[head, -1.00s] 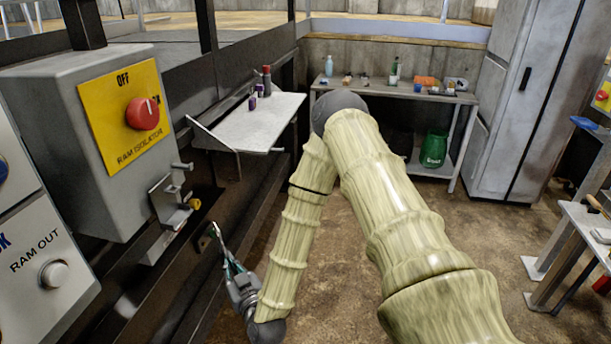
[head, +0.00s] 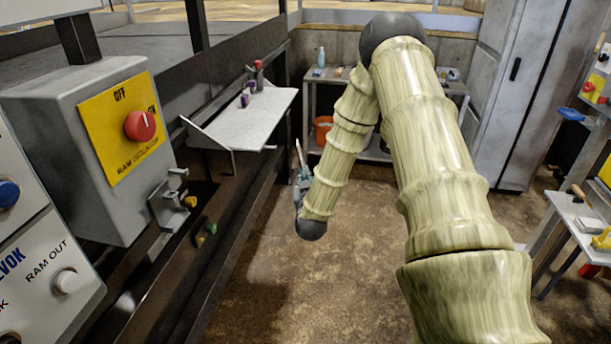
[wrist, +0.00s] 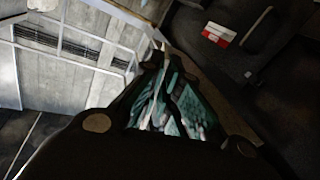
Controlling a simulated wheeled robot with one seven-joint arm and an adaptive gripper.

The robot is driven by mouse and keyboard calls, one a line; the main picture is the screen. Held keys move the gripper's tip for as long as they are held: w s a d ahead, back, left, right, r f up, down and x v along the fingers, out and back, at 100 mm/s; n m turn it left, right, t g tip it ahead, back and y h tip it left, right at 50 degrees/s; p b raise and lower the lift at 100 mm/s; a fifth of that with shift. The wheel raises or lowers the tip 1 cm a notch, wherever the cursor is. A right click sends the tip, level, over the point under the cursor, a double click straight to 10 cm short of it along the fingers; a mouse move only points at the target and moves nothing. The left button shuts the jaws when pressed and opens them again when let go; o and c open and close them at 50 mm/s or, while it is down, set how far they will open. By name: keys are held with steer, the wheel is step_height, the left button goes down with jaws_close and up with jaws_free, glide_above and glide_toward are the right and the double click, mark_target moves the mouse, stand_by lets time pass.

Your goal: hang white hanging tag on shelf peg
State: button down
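My gripper (head: 300,172) hangs low beyond the isolator box, beside the dark frame and below the shelf. Its teal fingers (wrist: 170,95) come together in the wrist view. A thin pale strip, apparently the white hanging tag (wrist: 158,85) seen edge-on, stands between them and past their tips. Its face and hole cannot be made out. The grey shelf (head: 245,118) is fixed to the frame at the left, above and left of my gripper. No shelf peg can be told clearly.
The isolator box (head: 80,150) with its red knob (head: 140,126) and a hasp (head: 172,203) stands at the left. Small purple and red-topped items (head: 251,85) sit on the shelf. A workbench (head: 312,85) and cabinet (head: 505,90) stand behind. The floor (head: 310,280) ahead is clear.

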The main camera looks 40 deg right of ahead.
steer(key=w+a+f+b, duration=0.1)
steer(key=w+a+b, duration=0.2)
steer(key=w+a, duration=0.2)
steer(key=shift+w+a+f, duration=0.2)
steer(key=shift+w+a, duration=0.2)
steer(key=shift+w, duration=0.6)
stand_by(0.8)
stand_by(0.7)
steer(key=c, duration=1.6)
jaws_free()
steer(key=shift+o, duration=0.2)
steer(key=shift+a, duration=0.1)
